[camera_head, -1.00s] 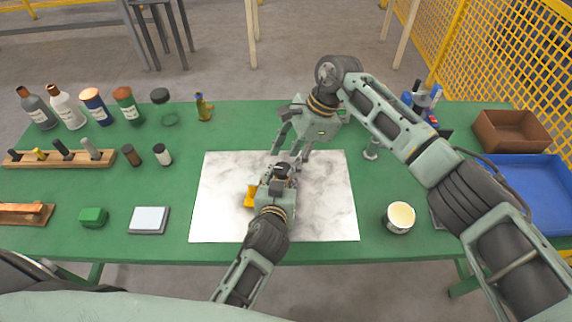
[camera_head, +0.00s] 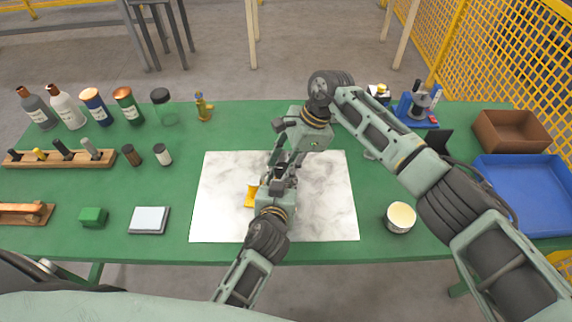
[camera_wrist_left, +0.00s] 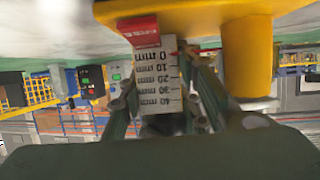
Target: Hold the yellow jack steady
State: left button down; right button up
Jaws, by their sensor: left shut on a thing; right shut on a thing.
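The yellow jack (camera_head: 251,196) stands on the white marbled sheet (camera_head: 330,210), mostly covered by my grippers in the head view. In the left wrist view its yellow body (camera_wrist_left: 210,18) fills the top, with a white millimetre scale (camera_wrist_left: 158,78) and a red marker (camera_wrist_left: 138,27). My left gripper (camera_wrist_left: 166,100) is shut, its fingers on either side of the scale part. My right gripper (camera_head: 277,168) reaches down from behind, just beyond the left one. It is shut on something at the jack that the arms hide.
A cream-topped tin (camera_head: 400,217) stands right of the sheet. A blue tray (camera_head: 525,190) and a brown box (camera_head: 512,130) are at the right. Bottles, a wooden tool rack (camera_head: 60,158) and a green block (camera_head: 93,217) are at the left.

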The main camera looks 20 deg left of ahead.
jog(key=shift+s, duration=0.25)
jog(key=shift+c, duration=0.6)
jog(key=shift+m, duration=0.3)
jog(key=m+t, duration=0.1)
jog(key=m, duration=0.1)
jog(key=shift+s+m, duration=0.2)
jog(key=shift+m, duration=0.2)
jog(key=shift+s+a+f+m+t+y, duration=0.15)
jog(key=shift+m+t, duration=0.25)
jog(key=shift+m, duration=0.65)
jog(key=shift+s+r+m+t+y, duration=0.15)
jog(key=shift+m+t, duration=0.25)
jog(key=shift+m, duration=0.65)
jog(key=shift+f, duration=0.1)
jog(key=o, duration=1)
jog(key=shift+w+a, duration=0.1)
jog(key=shift+o, duration=0.2)
jog(key=shift+w, duration=0.1)
